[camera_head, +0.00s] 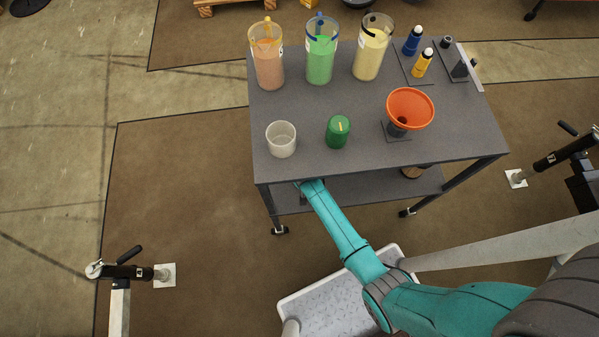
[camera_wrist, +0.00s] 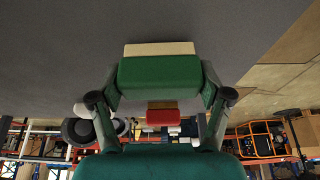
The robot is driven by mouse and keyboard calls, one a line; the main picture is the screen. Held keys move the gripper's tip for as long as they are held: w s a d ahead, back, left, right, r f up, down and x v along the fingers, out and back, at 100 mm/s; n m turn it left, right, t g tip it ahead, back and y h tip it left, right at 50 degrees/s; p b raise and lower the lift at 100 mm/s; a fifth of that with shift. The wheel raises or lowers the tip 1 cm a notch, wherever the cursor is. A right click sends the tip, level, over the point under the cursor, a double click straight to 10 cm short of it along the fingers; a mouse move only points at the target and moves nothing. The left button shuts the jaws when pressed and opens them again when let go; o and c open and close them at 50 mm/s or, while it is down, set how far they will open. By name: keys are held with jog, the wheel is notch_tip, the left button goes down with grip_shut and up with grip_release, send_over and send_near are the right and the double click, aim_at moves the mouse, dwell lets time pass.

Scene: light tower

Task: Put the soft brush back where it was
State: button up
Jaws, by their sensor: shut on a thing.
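In the wrist view my gripper (camera_wrist: 159,86) is shut on a green block with a cream strip along its far edge, which looks like the soft brush (camera_wrist: 160,70). The brush lies crosswise between the two fingers. A broad grey surface fills the picture beyond it; I cannot tell whether the brush touches it. In the head view my arm reaches to the near edge of the grey table (camera_head: 360,172), left of its middle. My gripper and the brush are hidden there under the tabletop.
The lower shelf (camera_head: 350,192) lies under the tabletop. On top stand a white cup (camera_head: 281,140), a green canister (camera_head: 338,132), an orange funnel (camera_head: 410,107), several filled jugs (camera_head: 320,55) at the back and small bottles (camera_head: 422,63). A pale tray (camera_head: 325,305) is below my arm.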

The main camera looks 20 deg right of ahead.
jog(key=shift+f, duration=0.25)
jog(key=o, duration=1.1)
jog(key=shift+c, duration=0.2)
jog(key=shift+s+a+r, duration=0.1)
jog(key=shift+s+r, duration=0.05)
jog(key=shift+r, duration=0.35)
jog(key=shift+s+v, duration=0.25)
jog(key=shift+v, duration=0.95)
jog(key=s+a, duration=0.1)
jog(key=s, duration=0.2)
jog(key=s+a, duration=0.1)
jog(key=s, duration=0.3)
jog(key=s+a, duration=0.1)
jog(key=s, duration=0.2)
jog(key=shift+s+a+f, duration=0.15)
jog(key=shift+s+a, duration=0.1)
jog(key=shift+a, duration=0.05)
jog(key=shift+s, duration=0.15)
